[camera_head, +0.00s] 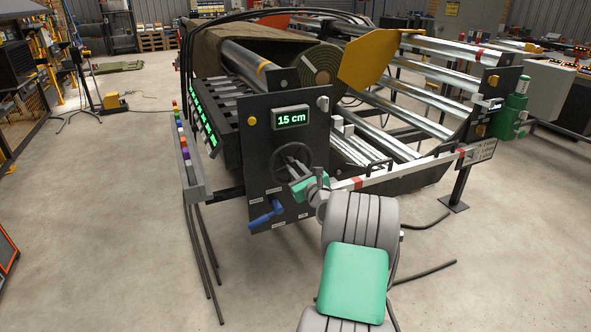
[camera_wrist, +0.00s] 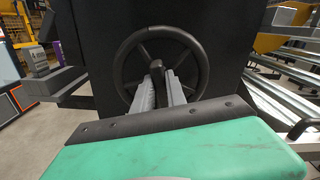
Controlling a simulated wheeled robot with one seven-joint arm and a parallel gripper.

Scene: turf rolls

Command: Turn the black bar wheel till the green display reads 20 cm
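The black bar wheel (camera_head: 291,160) is on the dark front panel of the machine, below the green display (camera_head: 291,119), which reads 15 cm. In the wrist view the wheel (camera_wrist: 124,66) faces me, with a rim, spokes and a central hub. My gripper (camera_head: 296,174) is at the wheel's lower right in the head view. In the wrist view its two grey fingers (camera_wrist: 160,82) reach to the middle of the wheel, just below the hub. They stand apart with something dark between them. I cannot tell whether they press on it.
A blue handle (camera_head: 265,214) sticks out low on the panel. A yellow button (camera_head: 252,121) sits beside the display. A white rail (camera_head: 408,167) runs right from near my gripper. Grey floor is open to the left and in front.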

